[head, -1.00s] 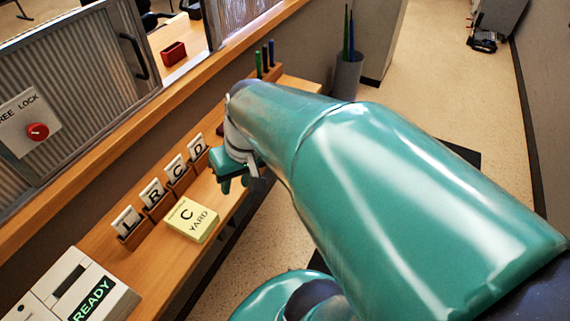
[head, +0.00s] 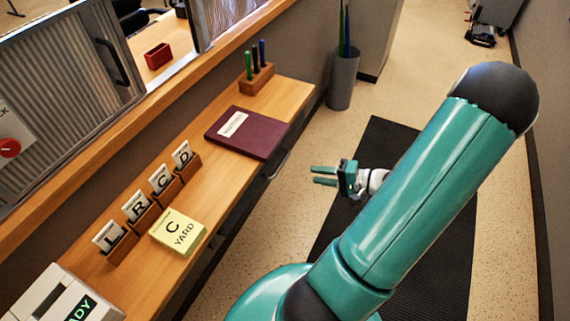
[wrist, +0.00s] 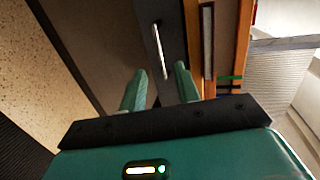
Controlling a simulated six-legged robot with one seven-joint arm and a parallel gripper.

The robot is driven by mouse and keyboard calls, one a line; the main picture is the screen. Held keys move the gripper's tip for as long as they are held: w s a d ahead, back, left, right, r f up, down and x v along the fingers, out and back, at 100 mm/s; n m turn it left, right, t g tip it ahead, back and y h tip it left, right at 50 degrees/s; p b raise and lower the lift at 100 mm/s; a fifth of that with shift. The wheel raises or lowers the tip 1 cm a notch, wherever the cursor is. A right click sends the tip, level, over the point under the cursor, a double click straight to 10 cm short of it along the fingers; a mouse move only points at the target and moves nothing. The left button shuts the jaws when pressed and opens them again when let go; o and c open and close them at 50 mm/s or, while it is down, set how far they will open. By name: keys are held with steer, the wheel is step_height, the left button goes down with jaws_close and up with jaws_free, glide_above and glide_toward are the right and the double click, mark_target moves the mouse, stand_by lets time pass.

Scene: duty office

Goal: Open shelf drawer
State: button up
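The wooden shelf (head: 222,184) runs along the wall at the left. Under its front edge, below the maroon binder, the drawer's metal handle (head: 277,165) shows in the head view. In the wrist view the handle (wrist: 160,50) is a bright bar on the dark drawer front (wrist: 172,30). The drawer looks shut. My gripper (head: 314,176) is open and empty, to the right of the handle and apart from it, with its fingers pointing toward the shelf. In the wrist view my gripper's fingers (wrist: 160,68) stand apart, with the handle beyond and between them.
On the shelf are the maroon binder (head: 247,133), a pen block (head: 256,78), lettered card holders (head: 148,208), a yellow pad (head: 177,231) and a READY device (head: 62,296). A grey bin (head: 342,80) stands on the floor behind. A dark mat (head: 432,240) lies under my arm.

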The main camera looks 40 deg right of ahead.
steer(key=w+a+f, duration=0.1)
steer(key=w+f, duration=0.1)
steer(key=w, duration=0.4)
steer(key=w+a+f+m+t+h, duration=0.1)
steer(key=w+a, duration=0.1)
steer(key=w, duration=0.3)
steer(key=shift+w+f, duration=0.35)
steer(key=shift+w, duration=0.05)
jaws_close()
steer(key=shift+d, duration=0.1)
